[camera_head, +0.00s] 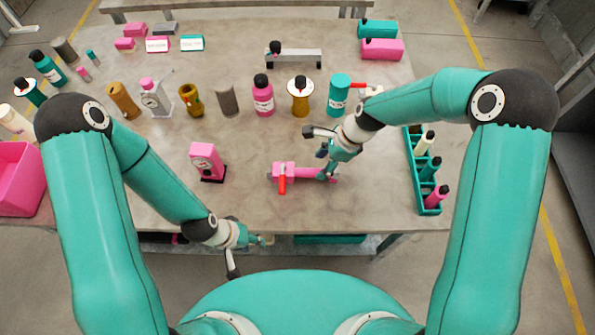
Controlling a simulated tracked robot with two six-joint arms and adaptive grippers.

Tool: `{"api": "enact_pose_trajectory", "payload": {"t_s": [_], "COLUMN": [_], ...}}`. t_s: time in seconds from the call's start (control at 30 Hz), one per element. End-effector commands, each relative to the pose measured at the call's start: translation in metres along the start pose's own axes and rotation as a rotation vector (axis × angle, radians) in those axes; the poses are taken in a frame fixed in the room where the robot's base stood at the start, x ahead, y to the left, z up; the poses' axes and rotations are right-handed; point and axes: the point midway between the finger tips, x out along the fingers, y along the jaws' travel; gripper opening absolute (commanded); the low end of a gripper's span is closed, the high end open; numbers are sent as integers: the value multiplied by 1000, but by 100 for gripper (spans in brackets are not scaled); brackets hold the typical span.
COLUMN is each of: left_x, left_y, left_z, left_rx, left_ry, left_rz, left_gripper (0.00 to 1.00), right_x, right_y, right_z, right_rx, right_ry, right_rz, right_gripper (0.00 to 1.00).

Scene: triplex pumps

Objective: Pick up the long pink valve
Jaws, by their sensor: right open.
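The long pink valve (306,173) lies on the table near the front middle. Its red handle (282,182) points toward the table's front edge. My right gripper (325,158) is open and points down over the right end of the valve. A finger overlaps that end in the picture, and I cannot tell whether it touches. My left gripper (248,256) hangs in front of the table's front edge, away from the valve. It is small and partly blended with the table edge, so its opening is unclear.
A pink gauge-like device (206,160) stands left of the valve. A teal rack (413,165) with several bottles is at the right. A row of bottles and fittings, including a pink bottle (263,95) and a teal bottle (339,95), stands behind. The table around the valve is clear.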

Motion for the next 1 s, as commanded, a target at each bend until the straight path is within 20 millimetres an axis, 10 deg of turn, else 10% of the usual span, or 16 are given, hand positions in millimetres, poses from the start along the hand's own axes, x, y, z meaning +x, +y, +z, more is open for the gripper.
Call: {"api": "enact_pose_trajectory", "payload": {"t_s": [0.53,1.0], "left_x": [0,0], "left_y": [0,0], "left_z": [0,0], "left_rx": [0,0], "left_ry": [0,0], "left_rz": [0,0], "left_gripper": [40,40], "right_x": [56,59], "right_y": [-4,-4], "right_z": [-1,-1], "right_rx": [0,-1], "right_ry": [0,0], "right_rz": [0,-1], "right_gripper": [55,55]}}
